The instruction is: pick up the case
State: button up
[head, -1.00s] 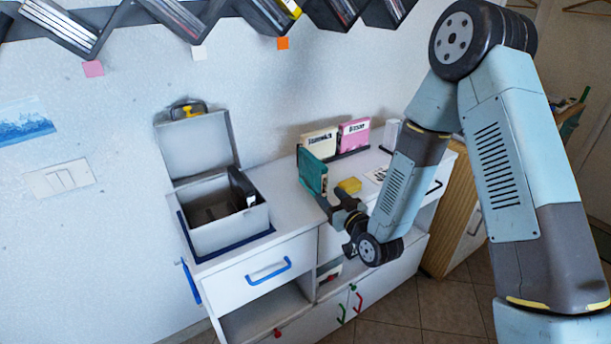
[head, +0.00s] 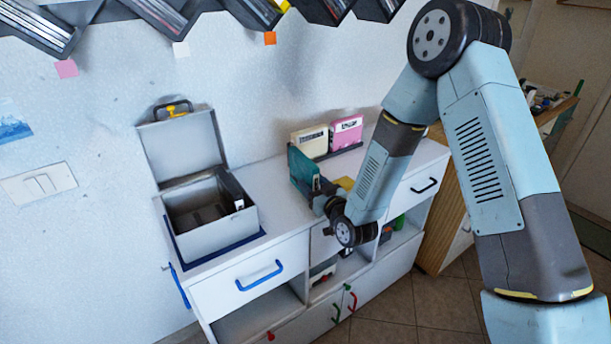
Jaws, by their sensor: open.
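A teal case (head: 302,172) stands upright on the white cabinet top. A cream case (head: 309,141) and a pink case (head: 346,133) stand behind it in a dark rack. My gripper (head: 318,194) is open, right at the lower right edge of the teal case. My wrist and forearm partly hide the fingers, and I cannot tell whether they touch the case or stand around its edge.
An open grey box (head: 217,236) with its lid up stands to the left on a blue mat, a dark item inside. A yellow block (head: 344,184) lies just behind my wrist. Zigzag disc shelves (head: 165,14) hang on the wall above. The cabinet top between box and case is clear.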

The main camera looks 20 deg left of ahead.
jog(key=shift+s+a, duration=0.25)
jog(key=shift+a, duration=0.05)
jog(key=shift+c, duration=1.3)
grip_shut()
jog(key=shift+r, duration=0.1)
